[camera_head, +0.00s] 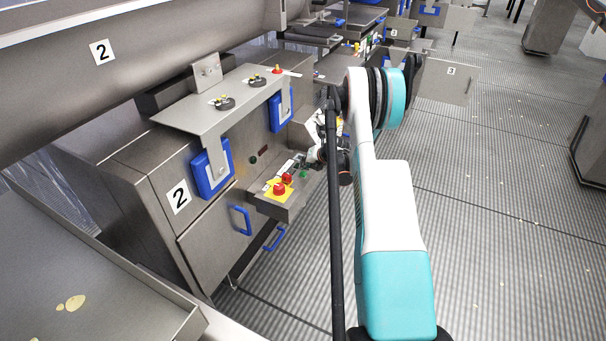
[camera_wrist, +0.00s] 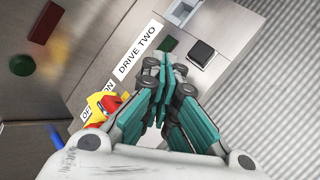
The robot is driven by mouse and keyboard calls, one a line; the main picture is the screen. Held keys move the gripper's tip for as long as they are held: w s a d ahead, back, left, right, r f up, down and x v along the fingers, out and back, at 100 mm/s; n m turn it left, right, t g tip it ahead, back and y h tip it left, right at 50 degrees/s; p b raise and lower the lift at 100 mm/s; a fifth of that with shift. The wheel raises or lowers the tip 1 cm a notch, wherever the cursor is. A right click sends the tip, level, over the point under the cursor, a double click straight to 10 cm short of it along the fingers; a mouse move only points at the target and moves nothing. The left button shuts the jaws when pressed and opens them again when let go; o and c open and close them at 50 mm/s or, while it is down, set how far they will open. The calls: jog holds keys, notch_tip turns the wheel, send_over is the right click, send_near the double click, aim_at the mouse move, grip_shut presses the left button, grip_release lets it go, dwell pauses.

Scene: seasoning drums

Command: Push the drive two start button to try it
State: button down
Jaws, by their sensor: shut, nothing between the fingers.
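The drive two panel is a grey control box (camera_head: 270,205) on the front of the machine marked 2. A white label reading DRIVE TWO (camera_wrist: 138,50) lies on it in the wrist view. A green button (camera_head: 303,174) shows on the box, and a dark green piece (camera_wrist: 168,46) shows beside the label. I cannot tell for sure which control is the start button. My gripper (camera_wrist: 164,72) is shut and empty, its fingertips over the panel to the right of the label. Contact with a button cannot be made out. The fingers hide part of the panel.
A black square control (camera_wrist: 202,53) is right of the fingertips. Blue handles (camera_head: 240,219) stick out below. A tray (camera_head: 90,290) stands at the lower left. The striped floor at right is open.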

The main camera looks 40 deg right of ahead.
aim_at(305, 172)
jog(key=shift+f, duration=0.1)
jog(key=shift+f+b, duration=0.35)
jog(key=shift+b, duration=0.1)
jog(key=shift+f+b, duration=0.45)
dwell(0.6)
jog(key=shift+r, duration=0.1)
jog(key=shift+r+p, duration=0.35)
jog(key=shift+r, duration=0.5)
jog(key=shift+r+p, duration=1.05)
jog(key=shift+r, duration=1.45)
